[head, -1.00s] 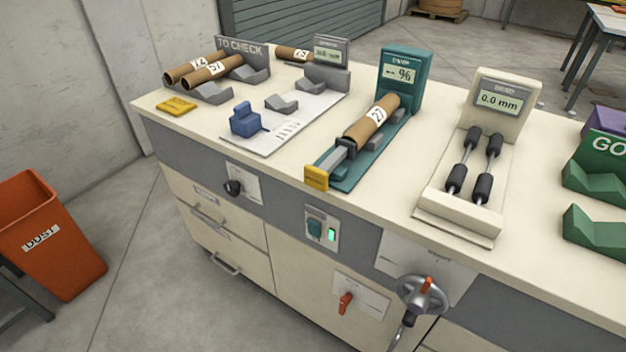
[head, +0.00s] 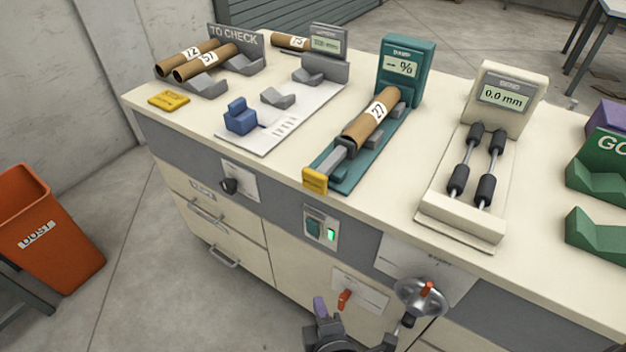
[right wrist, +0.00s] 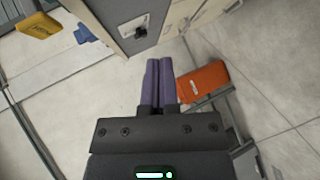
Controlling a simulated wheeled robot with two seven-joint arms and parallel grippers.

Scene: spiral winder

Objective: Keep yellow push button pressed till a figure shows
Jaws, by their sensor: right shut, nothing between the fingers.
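The yellow push button (head: 315,180) is at the front end of the teal tester (head: 354,172). A brown tube labelled 27 (head: 372,120) lies on the tester behind a grey slide. The tester's display (head: 401,68) reads "-- %", with no figure. My right gripper (head: 320,306) is low in front of the cabinet, below the button and apart from it. In the right wrist view its purple fingers (right wrist: 158,64) are together and empty. My left gripper is out of view.
A yellow pad (head: 169,100) lies at the bench's left, near the tubes to check. A beige gauge (head: 508,95) reads 0.0 mm. A handwheel (head: 420,296) juts from the cabinet front, right of my gripper. An orange bin (head: 60,255) stands left.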

